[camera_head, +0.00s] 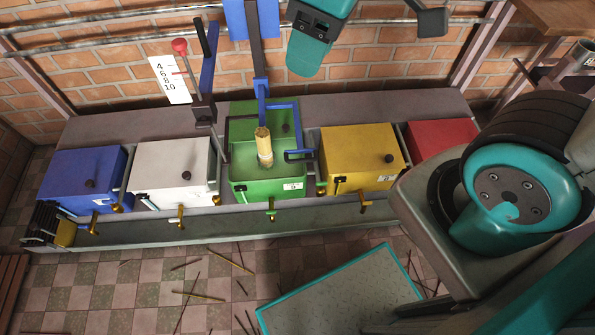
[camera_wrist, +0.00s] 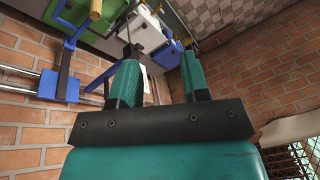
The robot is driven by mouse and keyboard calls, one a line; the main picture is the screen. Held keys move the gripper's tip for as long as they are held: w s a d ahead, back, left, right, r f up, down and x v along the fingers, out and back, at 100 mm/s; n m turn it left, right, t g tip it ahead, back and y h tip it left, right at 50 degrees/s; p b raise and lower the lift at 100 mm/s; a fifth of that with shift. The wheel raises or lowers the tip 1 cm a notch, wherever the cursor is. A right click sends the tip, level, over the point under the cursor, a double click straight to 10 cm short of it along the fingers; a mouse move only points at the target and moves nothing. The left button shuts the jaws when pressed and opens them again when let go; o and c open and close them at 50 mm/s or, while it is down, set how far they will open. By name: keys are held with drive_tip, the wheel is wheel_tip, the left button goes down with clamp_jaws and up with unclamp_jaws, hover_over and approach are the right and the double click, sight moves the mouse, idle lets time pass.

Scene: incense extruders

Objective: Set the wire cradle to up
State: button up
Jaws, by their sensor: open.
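A thin blue frame (camera_head: 278,107), which looks like the wire cradle, hangs from an upright blue and dark post (camera_head: 256,45) over the open green vat (camera_head: 265,195). Its lower end is by a tan bundle (camera_head: 264,148) standing in the vat's greenish liquid. Whether it bears the bundle is unclear. In the wrist view the blue post parts (camera_wrist: 60,82) and the bundle (camera_wrist: 96,9) are at the upper left. My gripper (camera_wrist: 158,72) has its two teal fingers apart with nothing between them. In the head view its teal end is at the top, right of the post and above the vats.
Blue (camera_head: 82,178), white (camera_head: 172,172), yellow (camera_head: 360,155) and red (camera_head: 440,137) boxes stand in the row beside the green vat. A red-knobbed lever (camera_head: 180,47) and a numbered scale (camera_head: 170,80) rise left of the post. A brick wall with rails is behind.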

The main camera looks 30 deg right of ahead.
drive_tip(key=w+d+f+n+t+h+b, duration=0.15)
drive_tip(key=w+f+b, duration=0.35)
drive_tip(key=f+b, duration=0.7)
drive_tip(key=w+d+f+n+h+b, duration=0.1)
drive_tip(key=w+d+f+n+b, duration=0.3)
drive_tip(key=f+b, duration=0.8)
drive_tip(key=w+d+f+h+b, duration=0.1)
drive_tip(key=w+d+f+b, duration=0.1)
drive_tip(key=w+f+b, duration=0.75)
drive_tip(key=b, duration=1.2)
approach(300, 160)
drive_tip(key=shift+h, duration=0.25)
drive_tip(key=f, duration=0.3)
drive_tip(key=w+f, duration=0.1)
drive_tip(key=f, duration=0.4)
drive_tip(key=shift+w+d+f, duration=0.1)
drive_tip(key=shift+w+f, duration=0.2)
clamp_jaws()
